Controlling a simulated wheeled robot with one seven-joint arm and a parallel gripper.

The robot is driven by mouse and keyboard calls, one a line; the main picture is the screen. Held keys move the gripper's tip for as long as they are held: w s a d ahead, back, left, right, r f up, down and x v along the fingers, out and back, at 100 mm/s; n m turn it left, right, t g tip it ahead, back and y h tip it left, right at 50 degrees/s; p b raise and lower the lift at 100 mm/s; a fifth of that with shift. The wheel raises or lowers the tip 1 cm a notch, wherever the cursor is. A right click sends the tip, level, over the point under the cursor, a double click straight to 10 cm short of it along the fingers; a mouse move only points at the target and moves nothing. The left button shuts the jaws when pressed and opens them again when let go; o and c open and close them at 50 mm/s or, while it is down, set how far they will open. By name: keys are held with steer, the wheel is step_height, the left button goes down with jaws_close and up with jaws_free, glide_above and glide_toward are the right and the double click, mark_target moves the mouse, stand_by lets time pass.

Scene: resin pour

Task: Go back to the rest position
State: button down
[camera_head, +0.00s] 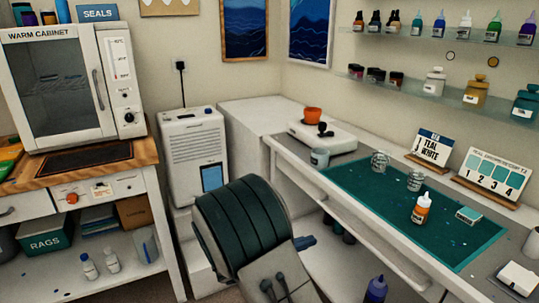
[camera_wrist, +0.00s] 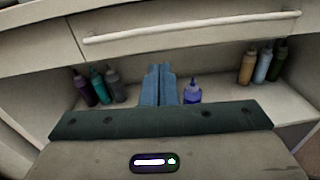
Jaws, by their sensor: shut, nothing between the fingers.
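My gripper (camera_wrist: 161,84) shows in the wrist view as two blue fingers side by side, shut with nothing between them. They point at the open shelf space under the workbench drawer. In the head view its blue fingertips (camera_head: 306,243) show just past my arm, low in front of the bench. A purple bottle (camera_wrist: 192,93) stands on the lower shelf, just right of the fingers in the wrist view. It also shows in the head view (camera_head: 376,290). My arm hides part of the bench front and floor.
The workbench holds a green mat (camera_head: 455,240) with two glass jars, an orange-labelled bottle (camera_head: 421,209) and a small tin. A white drawer handle (camera_wrist: 190,28) crosses above the fingers. More bottles (camera_wrist: 262,66) line the lower shelf. A warm cabinet (camera_head: 65,85) and white dehumidifier (camera_head: 195,150) stand left.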

steer(key=s+d+r+m+g+y+p, duration=0.4)
steer(key=s+r+m, duration=0.1)
steer(key=s+m, duration=0.15)
steer(key=s+d+r+m+g+y+p, duration=0.3)
steer(key=s+r+m+y+p, duration=0.15)
steer(key=s, duration=0.25)
steer(key=s+a+r+m+t+y+p, duration=0.3)
steer(key=s+a+r+m+y+p, duration=0.2)
steer(key=s+r+m+y+p, duration=0.2)
step_height(320, 180, up, 5)
steer(key=s+m, duration=0.2)
steer(key=m, duration=0.2)
steer(key=shift+s+r+t+y, duration=0.15)
steer(key=shift+r+t+y, duration=0.05)
steer(key=shift+t+y, duration=0.15)
